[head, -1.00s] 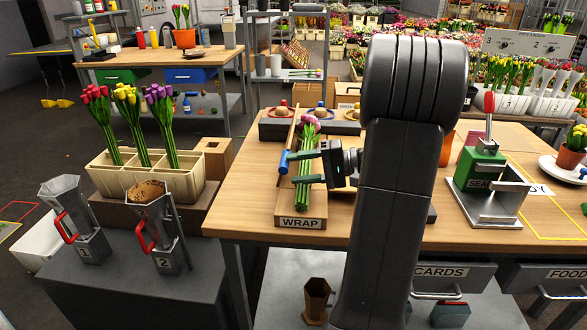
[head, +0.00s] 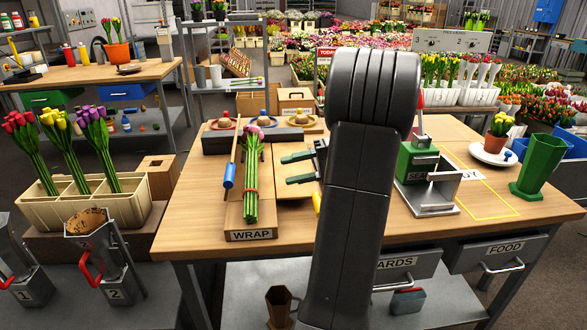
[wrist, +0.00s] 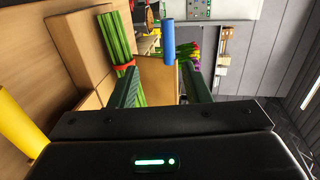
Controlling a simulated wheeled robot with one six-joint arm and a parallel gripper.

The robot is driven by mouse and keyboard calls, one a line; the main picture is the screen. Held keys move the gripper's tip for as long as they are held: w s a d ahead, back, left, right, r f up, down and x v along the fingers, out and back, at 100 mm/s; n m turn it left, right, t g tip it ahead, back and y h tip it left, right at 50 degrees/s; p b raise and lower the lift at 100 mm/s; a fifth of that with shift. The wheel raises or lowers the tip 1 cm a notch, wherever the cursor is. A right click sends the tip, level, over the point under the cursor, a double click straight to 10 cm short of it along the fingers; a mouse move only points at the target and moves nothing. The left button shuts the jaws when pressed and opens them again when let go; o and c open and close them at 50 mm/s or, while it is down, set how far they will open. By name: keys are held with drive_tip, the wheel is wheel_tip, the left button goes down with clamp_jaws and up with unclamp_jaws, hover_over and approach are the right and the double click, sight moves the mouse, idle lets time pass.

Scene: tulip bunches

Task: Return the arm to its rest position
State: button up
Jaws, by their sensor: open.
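My gripper (head: 291,169) is open and empty above the workbench (head: 190,228), just right of the wrap stand (head: 235,217). A bunch of pink-purple tulips (head: 251,175) lies on that stand with a red band around its green stems. The gripper's fingers point left towards the bunch and are apart from it. In the wrist view the two green fingers (wrist: 161,85) are spread with nothing held between them. The banded stems (wrist: 116,35) show beyond them at the upper left. My dark arm hides part of the bench's middle.
A blue-handled rod (head: 229,172) lies beside the bunch. A green seal press (head: 420,170), a potted tulip (head: 499,128) and a green vase (head: 540,165) stand to the right. A cream crate of tulip bunches (head: 85,200) and metal holders (head: 105,258) stand at left.

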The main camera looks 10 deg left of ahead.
drive_tip(key=shift+a, duration=0.1)
drive_tip(key=b+x, duration=0.1)
drive_tip(key=x, duration=1.2)
drive_tip(key=shift+a, duration=0.35)
drive_tip(key=shift+f, duration=0.1)
